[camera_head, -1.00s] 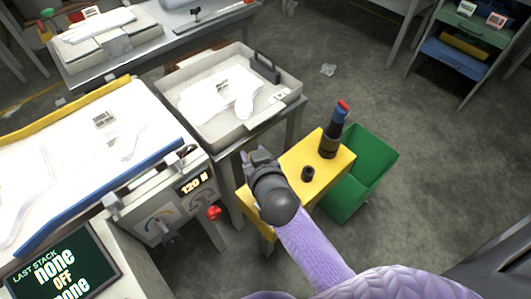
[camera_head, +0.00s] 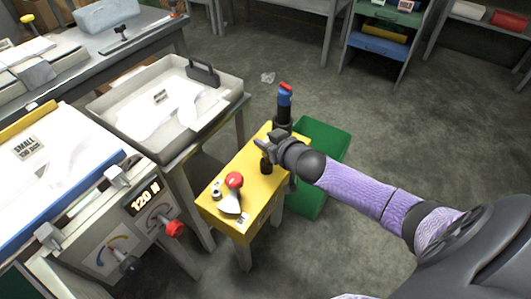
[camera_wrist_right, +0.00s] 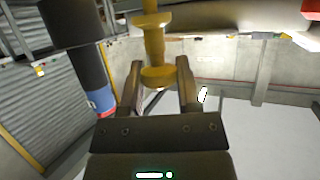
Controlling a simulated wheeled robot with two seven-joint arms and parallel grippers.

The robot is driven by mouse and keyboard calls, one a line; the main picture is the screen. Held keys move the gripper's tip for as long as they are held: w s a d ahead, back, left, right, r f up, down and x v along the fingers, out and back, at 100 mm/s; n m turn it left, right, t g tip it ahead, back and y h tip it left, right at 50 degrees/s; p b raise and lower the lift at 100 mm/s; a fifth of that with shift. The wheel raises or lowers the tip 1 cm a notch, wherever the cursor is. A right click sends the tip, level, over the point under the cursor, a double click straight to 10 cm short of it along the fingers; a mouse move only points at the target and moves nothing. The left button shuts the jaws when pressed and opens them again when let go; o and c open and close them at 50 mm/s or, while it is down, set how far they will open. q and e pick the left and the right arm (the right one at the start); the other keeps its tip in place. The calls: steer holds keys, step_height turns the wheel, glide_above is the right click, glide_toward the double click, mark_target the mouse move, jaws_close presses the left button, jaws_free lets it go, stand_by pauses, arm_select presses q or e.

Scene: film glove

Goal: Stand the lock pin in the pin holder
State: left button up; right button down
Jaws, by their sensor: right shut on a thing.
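The lock pin is a brass-yellow stem with a wide flange (camera_wrist_right: 154,42), seen in the right wrist view between my fingers. My right gripper (camera_wrist_right: 158,75) is shut on it. In the head view my right gripper (camera_head: 264,146) is over the yellow stand (camera_head: 247,222), and the pin itself is hard to make out there. The pin holder, a small dark cup (camera_head: 266,166), is on the stand just below the fingertips. I cannot tell whether the pin touches it or has entered it. My left gripper is out of view.
A red-knobbed metal piece (camera_head: 234,181) and a small metal ring (camera_head: 215,191) are on the stand's near end. A green bin (camera_head: 325,150) is to the right, a grey tray (camera_head: 236,93) to the left.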

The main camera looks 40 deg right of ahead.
step_height(320, 180, down, 4)
steer(key=shift+r+b, duration=0.2)
steer(key=shift+b, duration=0.65)
steer(key=shift+r, duration=0.3)
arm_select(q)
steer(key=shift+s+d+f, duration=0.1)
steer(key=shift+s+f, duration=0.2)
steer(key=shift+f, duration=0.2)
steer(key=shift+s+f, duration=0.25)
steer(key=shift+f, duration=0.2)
arm_select(e)
steer(key=shift+c, duration=1.6)
jaws_free()
steer(key=shift+f, duration=0.1)
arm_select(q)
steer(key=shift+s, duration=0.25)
